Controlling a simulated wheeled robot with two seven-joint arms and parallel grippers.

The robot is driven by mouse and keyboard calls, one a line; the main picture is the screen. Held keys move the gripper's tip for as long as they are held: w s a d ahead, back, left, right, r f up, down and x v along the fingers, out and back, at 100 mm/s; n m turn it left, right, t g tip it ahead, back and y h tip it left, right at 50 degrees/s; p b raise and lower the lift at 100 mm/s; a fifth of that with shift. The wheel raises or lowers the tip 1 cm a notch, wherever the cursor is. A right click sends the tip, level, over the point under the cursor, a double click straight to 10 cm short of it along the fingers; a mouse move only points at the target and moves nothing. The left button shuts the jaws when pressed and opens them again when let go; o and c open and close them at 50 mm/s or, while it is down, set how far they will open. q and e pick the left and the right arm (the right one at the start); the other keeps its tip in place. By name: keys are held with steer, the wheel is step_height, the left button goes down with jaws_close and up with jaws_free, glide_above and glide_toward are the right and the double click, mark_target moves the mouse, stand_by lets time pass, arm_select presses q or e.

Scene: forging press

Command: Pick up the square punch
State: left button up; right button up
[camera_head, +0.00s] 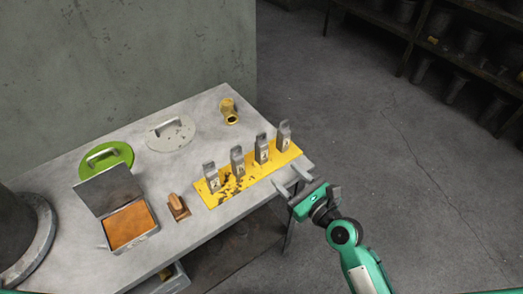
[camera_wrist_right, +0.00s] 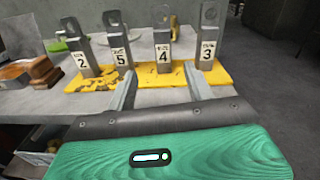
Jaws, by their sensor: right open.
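Several grey metal punches stand upright in a row on a yellow base (camera_head: 213,200). In the right wrist view, their labels read, from left to right, 2 (camera_wrist_right: 80,47), 5 (camera_wrist_right: 118,40), 4 (camera_wrist_right: 163,45) and 3 (camera_wrist_right: 207,40). I cannot tell which punch is the square one, as their working ends are hidden. My right gripper (camera_head: 290,180) is open and empty at the table's edge, just in front of the right end of the yellow base. In the right wrist view, its fingers (camera_wrist_right: 158,75) point toward the punches, spread below labels 5 and 3. My left gripper is not in view.
The grey table (camera_head: 190,163) also holds a wooden block (camera_head: 178,207), an open box with an orange pad (camera_head: 130,226), a green lid (camera_head: 118,155), a grey lid (camera_head: 170,135) and a yellow cylinder (camera_head: 229,111). Floor right of the table is clear; dark shelves (camera_head: 430,45) stand beyond.

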mark_target(264, 150)
steer(key=shift+m+t, duration=0.3)
steer(key=shift+m, duration=0.4)
steer(key=p+x, duration=0.1)
steer(key=x, duration=0.7)
steer(key=shift+w+r, duration=0.2)
steer(key=shift+w, duration=0.2)
steer(key=p+x, duration=0.1)
steer(key=x, duration=0.3)
steer(key=shift+w+a+r, duration=0.1)
steer(key=shift+a+r, duration=0.05)
steer(key=shift+a, duration=0.05)
steer(key=shift+w+a, duration=0.3)
steer(key=shift+w, duration=0.2)
jaws_close()
